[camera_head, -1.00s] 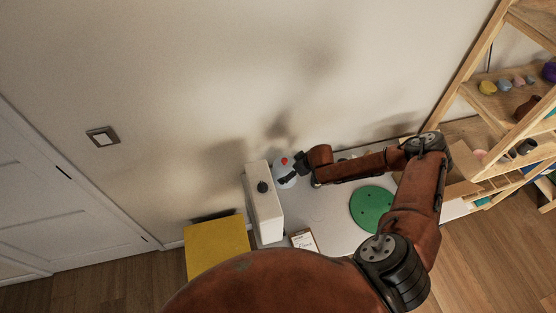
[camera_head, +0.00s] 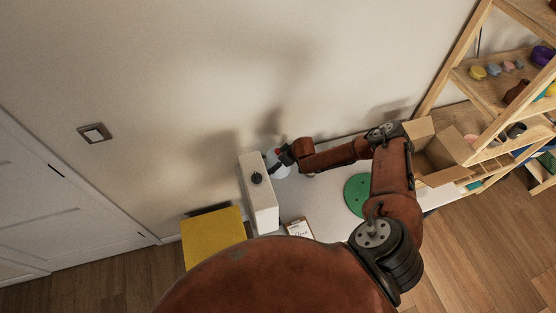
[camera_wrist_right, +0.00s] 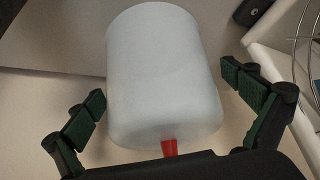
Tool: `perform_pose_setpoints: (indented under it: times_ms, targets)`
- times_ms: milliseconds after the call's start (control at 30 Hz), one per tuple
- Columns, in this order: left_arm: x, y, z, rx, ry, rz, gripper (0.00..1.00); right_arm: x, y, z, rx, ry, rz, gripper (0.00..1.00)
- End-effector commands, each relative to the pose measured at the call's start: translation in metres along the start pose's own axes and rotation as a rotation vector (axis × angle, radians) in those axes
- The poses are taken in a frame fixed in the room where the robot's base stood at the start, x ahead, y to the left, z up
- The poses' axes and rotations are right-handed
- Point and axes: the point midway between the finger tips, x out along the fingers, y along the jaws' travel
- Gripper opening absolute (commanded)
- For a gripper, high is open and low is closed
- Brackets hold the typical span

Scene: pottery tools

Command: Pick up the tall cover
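A white rounded cylinder with a red tip stands near the wall on the white table (camera_head: 325,198). I take this cylinder (camera_head: 280,172) for the tall cover, though I cannot be sure. In the right wrist view the cylinder (camera_wrist_right: 160,75) fills the middle, with its red tip (camera_wrist_right: 169,147) close to the gripper's palm. My right gripper (camera_head: 278,157) is at the cylinder and hides part of it. Its two fingers (camera_wrist_right: 168,105) are spread, one on each side, with gaps to the cylinder. My left gripper is not in view.
A tall white box with a black knob (camera_head: 262,207) stands just left of the cylinder. An open cardboard box (camera_head: 448,150) and wooden shelves (camera_head: 490,90) are at right. A yellow surface (camera_head: 212,237) is at left.

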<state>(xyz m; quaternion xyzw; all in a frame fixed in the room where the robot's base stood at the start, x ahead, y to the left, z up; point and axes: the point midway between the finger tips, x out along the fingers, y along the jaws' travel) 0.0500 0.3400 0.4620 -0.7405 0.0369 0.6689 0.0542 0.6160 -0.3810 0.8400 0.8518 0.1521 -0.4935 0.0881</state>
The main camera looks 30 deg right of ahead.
Motion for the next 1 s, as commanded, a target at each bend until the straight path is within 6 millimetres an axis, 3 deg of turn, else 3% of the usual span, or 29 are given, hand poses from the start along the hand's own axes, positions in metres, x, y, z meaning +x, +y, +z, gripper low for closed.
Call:
perform_pose_setpoints:
  times_ms: [600, 867, 1000]
  targets:
    - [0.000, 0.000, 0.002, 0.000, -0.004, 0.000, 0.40, 0.000, 0.000, 0.000, 0.001, 0.000, 0.000, 0.57]
    - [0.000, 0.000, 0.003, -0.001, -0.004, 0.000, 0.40, -0.002, 0.000, -0.001, 0.001, 0.000, 0.000, 0.56]
    - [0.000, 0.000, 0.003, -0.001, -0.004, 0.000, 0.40, -0.015, 0.001, -0.009, 0.002, 0.002, 0.000, 0.56]
